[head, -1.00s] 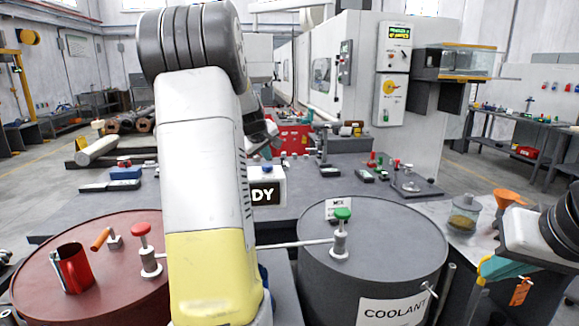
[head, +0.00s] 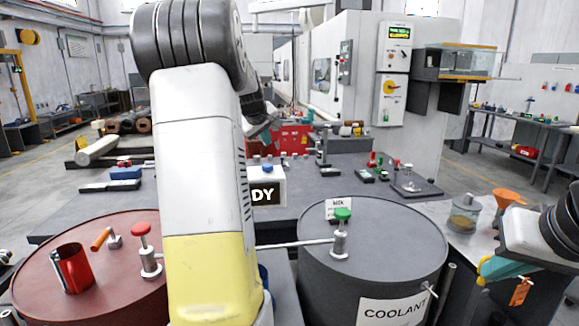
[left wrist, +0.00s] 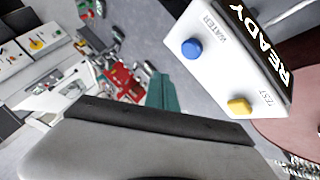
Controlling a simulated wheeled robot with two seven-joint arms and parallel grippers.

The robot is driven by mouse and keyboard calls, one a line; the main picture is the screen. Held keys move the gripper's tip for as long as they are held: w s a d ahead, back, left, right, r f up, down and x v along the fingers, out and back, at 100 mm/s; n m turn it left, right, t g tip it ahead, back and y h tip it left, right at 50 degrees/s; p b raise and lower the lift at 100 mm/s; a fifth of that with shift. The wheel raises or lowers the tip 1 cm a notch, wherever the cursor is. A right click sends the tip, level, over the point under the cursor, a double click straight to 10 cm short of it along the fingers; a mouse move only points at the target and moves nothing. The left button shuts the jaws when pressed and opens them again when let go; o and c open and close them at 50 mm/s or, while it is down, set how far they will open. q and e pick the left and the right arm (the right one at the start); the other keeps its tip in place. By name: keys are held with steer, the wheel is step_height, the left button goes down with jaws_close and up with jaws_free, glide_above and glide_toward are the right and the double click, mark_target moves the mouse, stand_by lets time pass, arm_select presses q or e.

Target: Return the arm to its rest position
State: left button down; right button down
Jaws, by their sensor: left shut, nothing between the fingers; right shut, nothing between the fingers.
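My left arm stands large and upright in the middle of the head view. Its gripper (head: 262,130) is partly hidden behind the arm, above the bench. In the left wrist view the teal fingers (left wrist: 163,92) are together with nothing between them. My right gripper (head: 500,268) is at the right edge, teal fingers shut and empty, beside the grey barrel. The white READY box (head: 266,186) stands behind my left arm; the left wrist view shows its blue and yellow buttons (left wrist: 222,73) close by, apart from the fingers.
A dark red barrel (head: 95,235) at left carries a red mug (head: 72,268) and a red-knobbed valve (head: 146,250). A grey COOLANT barrel (head: 385,240) at right has a green-knobbed valve (head: 341,235). A glass jar (head: 464,215) and an orange funnel (head: 507,198) stand right.

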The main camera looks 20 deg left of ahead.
stand_by(0.3)
arm_select(q)
steer(key=s+d+r+m+g+h, duration=0.1)
steer(key=s+d+m+h, duration=0.15)
steer(key=s+d, duration=0.65)
steer(key=s+d+r+m+h, duration=0.1)
steer(key=s+d+m, duration=0.3)
steer(key=s+d, duration=0.45)
steer(key=s+d+f+m+g, duration=0.1)
steer(key=s+d+f+m, duration=0.1)
steer(key=s+d, duration=0.3)
steer(key=s+d+f+m, duration=0.3)
steer(key=s+d+f, duration=0.2)
steer(key=s, duration=0.7)
steer(key=shift+f+m+g+h, duration=0.25)
steer(key=shift+m+g+h, duration=0.1)
steer(key=shift+g, duration=0.05)
